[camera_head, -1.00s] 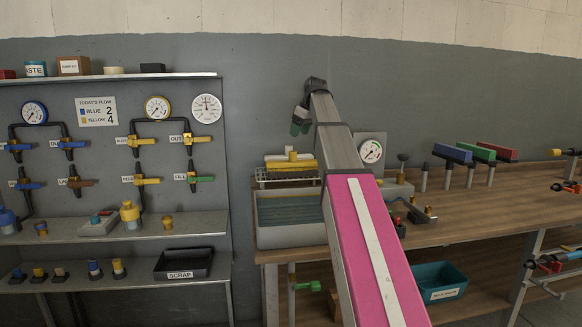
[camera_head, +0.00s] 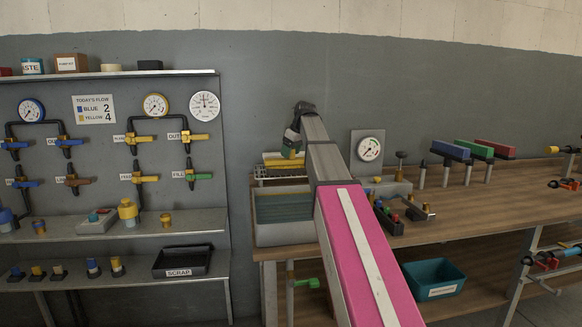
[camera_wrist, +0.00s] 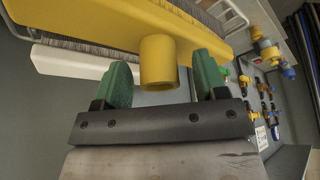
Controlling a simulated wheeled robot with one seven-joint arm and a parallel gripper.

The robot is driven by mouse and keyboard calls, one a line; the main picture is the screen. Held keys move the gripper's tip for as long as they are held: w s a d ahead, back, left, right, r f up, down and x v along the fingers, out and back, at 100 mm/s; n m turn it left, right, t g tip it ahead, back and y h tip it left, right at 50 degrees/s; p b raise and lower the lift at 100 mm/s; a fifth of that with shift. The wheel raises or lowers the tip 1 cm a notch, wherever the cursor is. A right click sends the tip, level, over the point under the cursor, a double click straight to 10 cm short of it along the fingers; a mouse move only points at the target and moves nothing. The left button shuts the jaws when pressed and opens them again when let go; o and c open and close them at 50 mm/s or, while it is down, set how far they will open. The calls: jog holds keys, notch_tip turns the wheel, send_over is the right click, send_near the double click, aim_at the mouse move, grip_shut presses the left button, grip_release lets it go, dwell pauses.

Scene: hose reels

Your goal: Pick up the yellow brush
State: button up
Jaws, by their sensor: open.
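The yellow brush (camera_head: 284,163) lies on a rack above the grey tank at the left end of the workbench. In the wrist view its long yellow body (camera_wrist: 100,22) carries grey bristles, and a short round yellow handle (camera_wrist: 158,62) sticks out from it. My gripper (camera_head: 291,147) is just above the brush in the head view. In the wrist view the green fingertips of my gripper (camera_wrist: 164,74) are apart, one on each side of the handle, with visible gaps. Part of the brush is hidden behind my gripper and arm in the head view.
The grey tank (camera_head: 283,234) stands under the rack. A white bar (camera_wrist: 75,61) lies beside the brush. A gauge (camera_head: 369,149) and small fittings stand to the right. A shelf unit with valves and a scrap tray (camera_head: 182,262) is on the left.

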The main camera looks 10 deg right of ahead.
grip_shut()
